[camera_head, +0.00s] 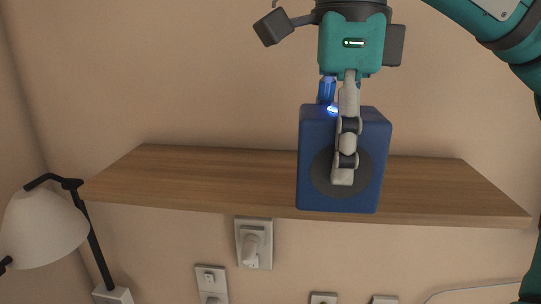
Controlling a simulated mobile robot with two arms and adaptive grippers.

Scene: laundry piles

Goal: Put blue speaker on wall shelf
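The blue speaker (312,140) is a boxy upright block with a round dark front, just right of the picture's middle. My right gripper (343,180) comes down over it from above. One finger lies across its front; the other side of the grip is hidden behind the speaker. The gripper appears shut on the speaker. The wooden wall shelf (220,180) runs across the view behind and under it. The speaker's lower edge overlaps the shelf's front edge in the picture; I cannot tell whether it touches the shelf. My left gripper is not in view.
The shelf is otherwise bare on both sides of the speaker. A white lamp (40,228) on a black arm stands at the left, near the shelf's left end. Below the shelf are wall sockets, one with a plug (251,246). A white cable (475,289) runs at lower right.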

